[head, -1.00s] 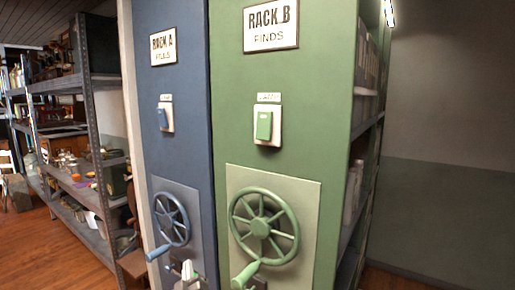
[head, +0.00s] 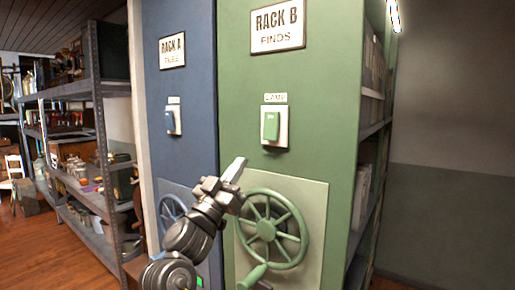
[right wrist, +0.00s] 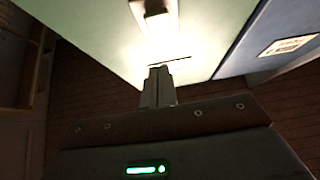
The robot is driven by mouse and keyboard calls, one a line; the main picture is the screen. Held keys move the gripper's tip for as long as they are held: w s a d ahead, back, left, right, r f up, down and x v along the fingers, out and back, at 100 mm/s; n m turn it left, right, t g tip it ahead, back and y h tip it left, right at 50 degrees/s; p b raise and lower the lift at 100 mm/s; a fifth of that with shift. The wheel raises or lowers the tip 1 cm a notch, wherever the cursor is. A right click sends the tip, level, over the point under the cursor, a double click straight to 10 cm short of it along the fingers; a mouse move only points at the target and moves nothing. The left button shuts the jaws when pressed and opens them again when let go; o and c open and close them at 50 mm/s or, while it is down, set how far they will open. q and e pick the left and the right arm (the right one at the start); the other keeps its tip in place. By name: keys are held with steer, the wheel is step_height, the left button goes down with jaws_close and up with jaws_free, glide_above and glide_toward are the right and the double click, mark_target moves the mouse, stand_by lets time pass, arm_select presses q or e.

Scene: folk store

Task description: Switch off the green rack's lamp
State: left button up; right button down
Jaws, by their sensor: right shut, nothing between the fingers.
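The green rack (head: 330,150) carries a plate marked RACK B FINDS. Its lamp switch (head: 271,126) is a green rocker on a white plate, under a small LAMP label (head: 275,98). The rack's lamp (head: 393,15) glows bright at the top right. My right gripper (head: 236,168) is shut and empty, its fingertips below and left of the switch and apart from it in the picture. In the right wrist view its shut fingers (right wrist: 158,85) point at the pale green panel, where glare washes out detail around a white fitting. My left gripper is not in view.
A spoked green handwheel (head: 268,230) stands out from the green rack below the switch, close to my right gripper. The blue rack (head: 190,80) with its own switch (head: 172,120) is to the left. Loaded grey shelving (head: 100,130) stands farther left.

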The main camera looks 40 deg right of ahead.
steer(key=p, duration=0.4)
glide_toward(271, 129)
step_height(271, 129, up, 4)
steer(key=d, duration=0.1)
steer(key=w+d, duration=0.1)
steer(key=d, duration=0.1)
steer(key=shift+d+f+p, duration=0.15)
steer(key=shift+d+p, duration=0.05)
steer(key=shift+p, duration=0.15)
steer(key=shift+w+d+f, duration=0.2)
steer(key=shift+d, duration=0.35)
